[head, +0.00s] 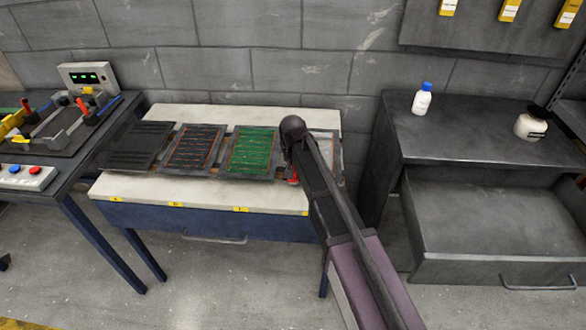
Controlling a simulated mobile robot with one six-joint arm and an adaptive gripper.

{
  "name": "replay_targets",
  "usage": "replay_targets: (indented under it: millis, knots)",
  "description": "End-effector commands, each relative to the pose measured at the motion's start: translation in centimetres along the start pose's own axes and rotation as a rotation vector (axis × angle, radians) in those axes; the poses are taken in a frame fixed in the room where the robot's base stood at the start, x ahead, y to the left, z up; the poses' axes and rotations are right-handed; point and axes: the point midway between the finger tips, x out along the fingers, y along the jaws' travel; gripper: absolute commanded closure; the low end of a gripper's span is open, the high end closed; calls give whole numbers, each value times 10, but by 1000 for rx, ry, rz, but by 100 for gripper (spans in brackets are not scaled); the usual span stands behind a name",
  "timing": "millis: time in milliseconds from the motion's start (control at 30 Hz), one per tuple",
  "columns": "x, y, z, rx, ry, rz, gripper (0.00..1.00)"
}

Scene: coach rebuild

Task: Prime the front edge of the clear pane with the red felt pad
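Several flat framed panes lie in a row on the white-topped table (150,190). From left to right they are a plain dark pane (139,145), one with orange lines (195,148), a green one (251,150) and a pale, clear-looking pane (327,146) at the right end. My arm crosses in front of the pale pane and hides most of it, including much of its front edge. A small red patch (293,173) shows just left of my arm at this pane; it may be the red felt pad. My gripper is hidden behind my arm.
Yellow labels line the table's front edge. A dark bench (470,135) at right holds a blue-capped white bottle (422,99) and a dark-lidded jar (531,124); its drawer (490,225) stands open. A workbench with a fixture (60,125) stands at left.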

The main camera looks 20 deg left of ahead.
Motion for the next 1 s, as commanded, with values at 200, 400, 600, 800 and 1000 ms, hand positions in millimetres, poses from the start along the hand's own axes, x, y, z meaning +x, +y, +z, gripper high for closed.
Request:
replay_targets:
  millis: [200, 400, 600, 800, 1000]
  knots:
    - [1, 9, 0, 1, 0, 0, 100]
    - [1, 21, 1, 1, 0, 0, 100]
    - [2, 31, 1, 0, 0, 1, 100]
    - [2, 33, 1, 0, 0, 1, 100]
    - [2, 33, 1, 0, -1, 2, 100]
